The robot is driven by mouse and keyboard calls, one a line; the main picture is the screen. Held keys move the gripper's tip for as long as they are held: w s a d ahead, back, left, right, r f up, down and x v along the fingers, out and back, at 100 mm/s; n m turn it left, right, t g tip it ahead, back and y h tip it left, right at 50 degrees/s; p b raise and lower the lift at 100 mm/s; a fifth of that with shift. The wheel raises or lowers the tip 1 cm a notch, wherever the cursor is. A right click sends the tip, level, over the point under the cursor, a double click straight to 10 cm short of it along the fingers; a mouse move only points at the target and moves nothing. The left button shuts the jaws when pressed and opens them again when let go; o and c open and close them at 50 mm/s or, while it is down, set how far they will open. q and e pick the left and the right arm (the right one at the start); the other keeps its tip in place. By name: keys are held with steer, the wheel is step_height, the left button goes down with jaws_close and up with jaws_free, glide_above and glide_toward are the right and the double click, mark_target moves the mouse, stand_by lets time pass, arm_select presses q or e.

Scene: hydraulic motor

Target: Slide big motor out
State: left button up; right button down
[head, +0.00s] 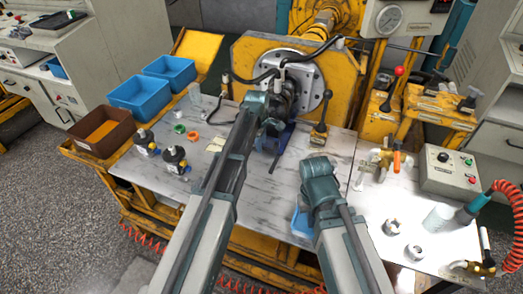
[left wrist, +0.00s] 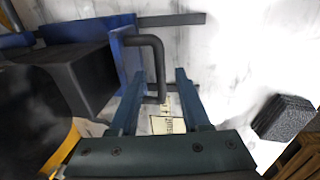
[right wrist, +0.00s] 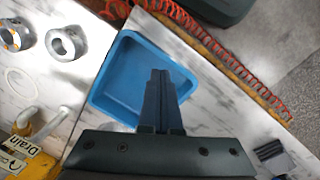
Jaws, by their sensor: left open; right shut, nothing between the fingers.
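The big motor (head: 284,97) is a dark body at the round metal flange (head: 318,82) of the yellow stand in the head view. My left arm partly hides it. A blue support (head: 272,140) stands on the bench below it. In the left wrist view a blue bracket (left wrist: 127,52) carries a bent black handle (left wrist: 153,42). My left gripper (left wrist: 160,76) is open, with the handle's end between its fingers; I see no grip on it. My right gripper (right wrist: 160,80) is shut and empty above a blue tray (right wrist: 118,82).
Two blue bins (head: 138,101) (head: 170,70) and a brown bin (head: 100,131) stand at the left. A black lever (head: 320,122) rises right of the motor. A control box (head: 448,170) and metal rings (head: 392,227) are at the right.

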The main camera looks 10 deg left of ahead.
arm_select(q)
steer(key=shift+f, duration=0.25)
jaws_close()
stand_by(1.4)
